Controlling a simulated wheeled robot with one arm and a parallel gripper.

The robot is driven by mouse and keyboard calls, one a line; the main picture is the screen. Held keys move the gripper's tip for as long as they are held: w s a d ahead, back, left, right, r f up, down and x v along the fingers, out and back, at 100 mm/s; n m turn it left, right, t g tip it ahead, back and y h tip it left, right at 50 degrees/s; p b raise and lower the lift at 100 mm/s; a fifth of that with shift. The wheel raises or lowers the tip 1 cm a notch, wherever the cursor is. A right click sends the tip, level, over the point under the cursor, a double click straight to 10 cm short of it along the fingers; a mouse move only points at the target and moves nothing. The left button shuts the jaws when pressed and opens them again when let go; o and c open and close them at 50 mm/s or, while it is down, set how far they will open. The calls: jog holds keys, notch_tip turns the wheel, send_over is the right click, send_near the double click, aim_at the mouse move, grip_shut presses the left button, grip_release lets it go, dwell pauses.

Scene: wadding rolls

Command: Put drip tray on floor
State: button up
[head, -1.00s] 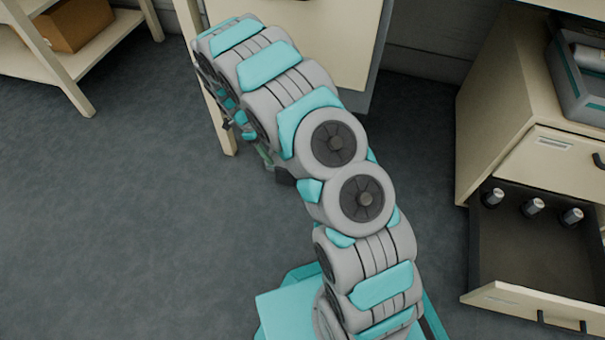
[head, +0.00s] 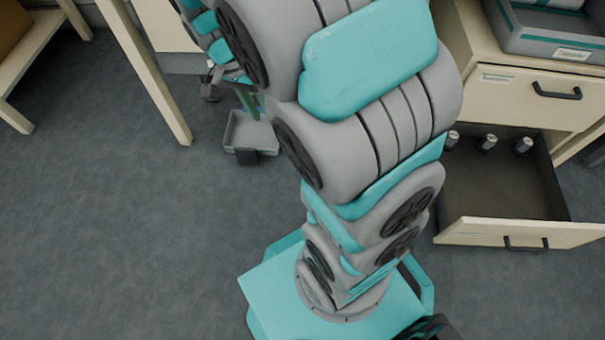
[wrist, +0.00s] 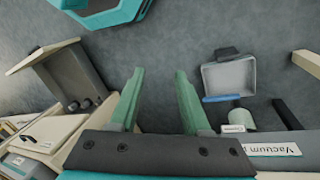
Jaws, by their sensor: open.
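The drip tray, a small shallow grey tray (head: 250,133) with a black tab on its near edge, shows left of my arm in the head view. In the wrist view it (wrist: 229,75) appears to rest on the floor, right of my gripper. My gripper (wrist: 159,72) has two green fingers spread apart with nothing between them. It is apart from the tray in the wrist view. In the head view my arm hides most of the gripper.
An open drawer (head: 500,185) with several small cans juts out at right, below a closed drawer (head: 535,97). A pale table leg (head: 150,75) stands at left. In the wrist view a blue bar (wrist: 221,98) and a pale green cylinder (wrist: 241,118) sit beside the tray. Floor (head: 110,240) at left is clear.

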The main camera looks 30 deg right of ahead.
jog(key=s+a+r+n+y, duration=0.1)
jog(key=s+r+n, duration=0.1)
jog(key=s+n, duration=0.4)
jog(key=s+a+r+n+y, duration=0.1)
jog(key=s+r+n, duration=0.2)
jog(key=s, duration=1.1)
jog(key=n, duration=0.3)
jog(key=shift+a+t, duration=0.15)
jog(key=shift+t, duration=0.15)
jog(key=shift+s+r, duration=0.1)
